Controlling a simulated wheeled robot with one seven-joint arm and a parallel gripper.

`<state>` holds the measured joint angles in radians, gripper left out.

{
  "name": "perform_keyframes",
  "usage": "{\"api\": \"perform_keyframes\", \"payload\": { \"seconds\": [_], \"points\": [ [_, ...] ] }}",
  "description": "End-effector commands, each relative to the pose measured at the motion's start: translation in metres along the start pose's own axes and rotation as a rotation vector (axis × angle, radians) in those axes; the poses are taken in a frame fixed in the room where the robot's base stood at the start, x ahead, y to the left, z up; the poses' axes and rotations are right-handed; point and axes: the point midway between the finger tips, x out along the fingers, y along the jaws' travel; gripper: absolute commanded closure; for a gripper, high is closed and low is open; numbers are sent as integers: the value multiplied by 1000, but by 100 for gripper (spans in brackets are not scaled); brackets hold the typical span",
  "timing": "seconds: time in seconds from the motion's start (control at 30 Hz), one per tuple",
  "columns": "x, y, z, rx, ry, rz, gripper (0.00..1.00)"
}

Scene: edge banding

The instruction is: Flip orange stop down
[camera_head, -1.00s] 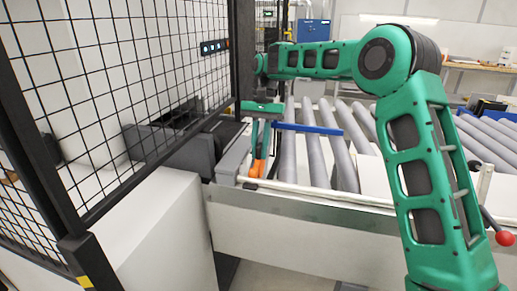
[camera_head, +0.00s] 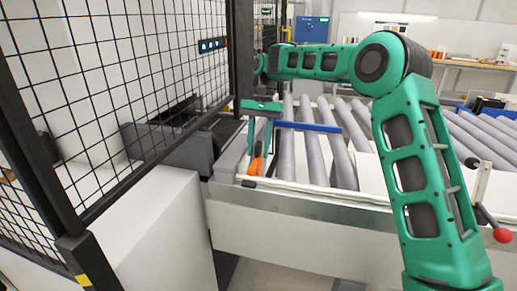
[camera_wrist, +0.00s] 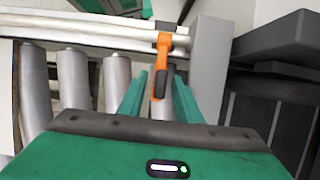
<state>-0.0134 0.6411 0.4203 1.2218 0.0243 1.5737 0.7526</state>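The orange stop (camera_head: 257,163) is a slim lever at the left front corner of the roller conveyor. In the wrist view the stop (camera_wrist: 158,78) has a dark pivot at the conveyor's edge rail and its orange arm extends toward my gripper. My gripper (camera_head: 260,148) points down over this corner. In the wrist view my gripper (camera_wrist: 160,88) has its two green fingers apart, one on each side of the stop's arm, with visible gaps. The fingers do not appear to touch it. The stop's far end is close to the palm in the picture.
Grey rollers (camera_head: 313,158) fill the conveyor, with a blue bar (camera_head: 310,127) across them. A black mesh fence (camera_head: 130,75) and a dark grey machine block (camera_head: 190,150) stand close on the left. A red-knobbed lever (camera_head: 502,235) is at the right.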

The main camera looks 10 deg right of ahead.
Motion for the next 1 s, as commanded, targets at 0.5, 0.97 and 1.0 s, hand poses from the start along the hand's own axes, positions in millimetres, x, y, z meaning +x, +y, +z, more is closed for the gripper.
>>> {"api": "perform_keyframes", "payload": {
  "seconds": [0.5,0.97,1.0],
  "points": [
    [-54,-2,-1,0,1,-1,69],
    [-104,-1,-3,0,0,1,69],
    [-106,-1,-2,0,-1,1,69]
  ]
}}
